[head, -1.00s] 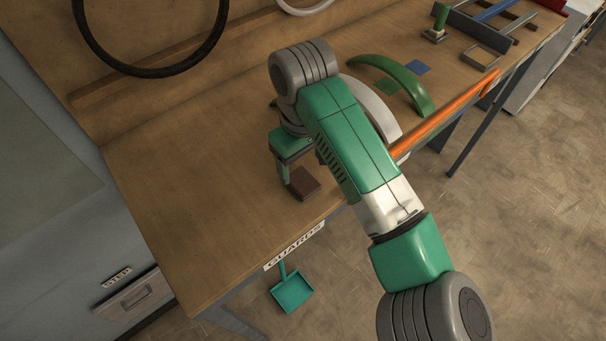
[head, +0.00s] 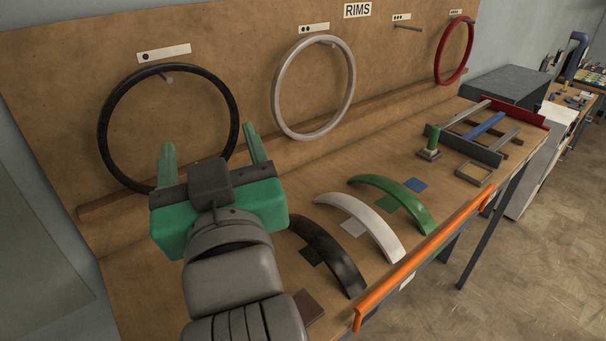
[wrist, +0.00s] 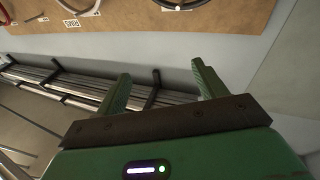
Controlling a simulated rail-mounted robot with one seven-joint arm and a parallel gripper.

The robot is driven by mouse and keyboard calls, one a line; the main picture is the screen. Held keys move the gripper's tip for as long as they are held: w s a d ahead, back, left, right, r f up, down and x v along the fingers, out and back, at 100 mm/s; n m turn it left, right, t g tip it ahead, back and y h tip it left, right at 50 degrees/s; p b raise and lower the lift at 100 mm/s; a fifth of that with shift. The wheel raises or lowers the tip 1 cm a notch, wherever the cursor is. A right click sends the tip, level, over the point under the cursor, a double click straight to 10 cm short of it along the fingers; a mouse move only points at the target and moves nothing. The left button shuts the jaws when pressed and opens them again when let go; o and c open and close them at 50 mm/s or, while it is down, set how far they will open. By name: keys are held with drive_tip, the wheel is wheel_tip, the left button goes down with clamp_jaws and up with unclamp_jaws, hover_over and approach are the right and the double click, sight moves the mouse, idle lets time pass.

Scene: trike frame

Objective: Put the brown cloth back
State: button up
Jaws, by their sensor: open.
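The brown cloth (head: 309,308) lies folded flat on the wooden bench, near its front edge at the bottom of the head view. My arm hides part of its left side. My gripper (head: 209,145) is raised well above the bench, up and to the left of the cloth, with its fingers pointing up in front of the black rim. It is open with nothing between its fingers. The wrist view shows the open, empty gripper (wrist: 160,72) too, and no cloth.
Black (head: 330,262), white (head: 370,225) and green (head: 400,198) curved guards stand on the bench right of the cloth. An orange bar (head: 425,262) runs along the front edge. The black rim (head: 104,125) hangs on the board behind my gripper.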

drive_tip(key=s+d+r+m+t+h, duration=0.3)
drive_tip(key=s+d, duration=0.2)
drive_tip(key=s, duration=0.1)
drive_tip(key=s+d+r+m+t+h, duration=0.2)
drive_tip(key=s+d+r+t+h, duration=0.1)
drive_tip(key=s+d+h, duration=0.15)
drive_tip(key=shift+y, duration=0.65)
drive_tip(key=shift+s+r+p, duration=0.2)
drive_tip(key=shift+r+p, duration=1)
drive_tip(key=shift+p, duration=0.15)
drive_tip(key=shift+s+r+p, duration=0.15)
drive_tip(key=shift+r+p, duration=1.05)
drive_tip(key=shift+p, duration=0.1)
